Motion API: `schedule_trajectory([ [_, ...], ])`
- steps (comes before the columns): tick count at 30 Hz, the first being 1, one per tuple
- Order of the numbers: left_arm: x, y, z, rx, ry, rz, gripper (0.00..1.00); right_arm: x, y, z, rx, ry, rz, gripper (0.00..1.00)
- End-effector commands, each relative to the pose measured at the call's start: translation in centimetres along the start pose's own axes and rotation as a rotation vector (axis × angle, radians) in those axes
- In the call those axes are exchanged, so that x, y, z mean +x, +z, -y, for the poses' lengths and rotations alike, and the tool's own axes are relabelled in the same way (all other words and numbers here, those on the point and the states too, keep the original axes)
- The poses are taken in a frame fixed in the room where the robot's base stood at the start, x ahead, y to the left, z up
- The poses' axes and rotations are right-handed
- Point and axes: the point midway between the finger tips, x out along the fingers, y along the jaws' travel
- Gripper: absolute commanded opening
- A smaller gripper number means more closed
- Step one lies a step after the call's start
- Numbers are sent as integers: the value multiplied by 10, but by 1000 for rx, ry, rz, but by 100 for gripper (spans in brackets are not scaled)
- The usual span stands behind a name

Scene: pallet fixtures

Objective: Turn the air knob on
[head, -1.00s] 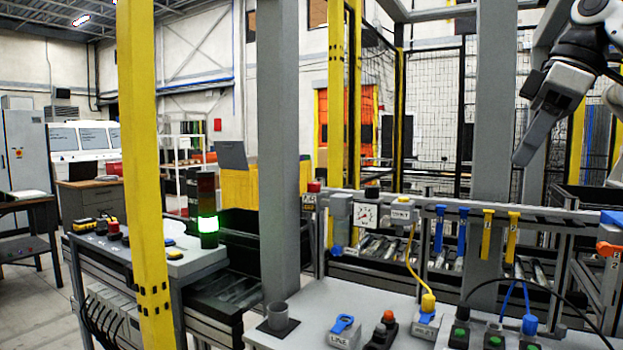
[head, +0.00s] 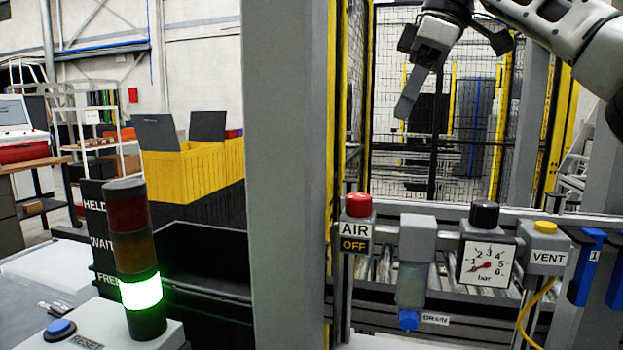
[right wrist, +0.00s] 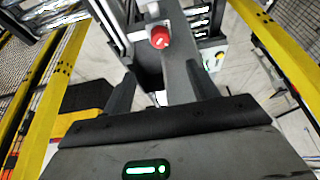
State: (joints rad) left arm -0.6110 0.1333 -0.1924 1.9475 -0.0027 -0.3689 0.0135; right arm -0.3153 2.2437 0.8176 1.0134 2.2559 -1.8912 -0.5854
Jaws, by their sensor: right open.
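The air knob (head: 358,204) is a red round cap on a grey post, above a label reading AIR and OFF. It also shows in the right wrist view (right wrist: 159,38), ahead of the fingers and slightly above the gap between them. My right gripper (head: 405,106) points downward in the head view, above and to the right of the knob and apart from it. In the right wrist view its two fingers (right wrist: 162,80) are spread with nothing between them. My left gripper is in neither current view.
Right of the knob stand a filter bowl (head: 417,265), a pressure gauge (head: 487,258) with a black knob, and a VENT block (head: 543,248) with a yellow button. A grey column (head: 287,180) rises to the left. A stack light (head: 137,255) glows green.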

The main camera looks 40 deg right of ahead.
Motion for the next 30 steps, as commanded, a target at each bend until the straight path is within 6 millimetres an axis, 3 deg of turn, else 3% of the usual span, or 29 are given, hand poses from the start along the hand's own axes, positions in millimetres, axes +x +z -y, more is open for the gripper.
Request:
schedule_trajectory([
  [7,-8,27,-7,-8,10,61,0,18,1,0,0,-3,1,59],
  [21,-8,25,-8,-8,14,54,0,117,1,0,0,-3,3,59],
  [30,-8,20,-7,-7,11,45,0,155,0,0,1,-1,1,59],
])
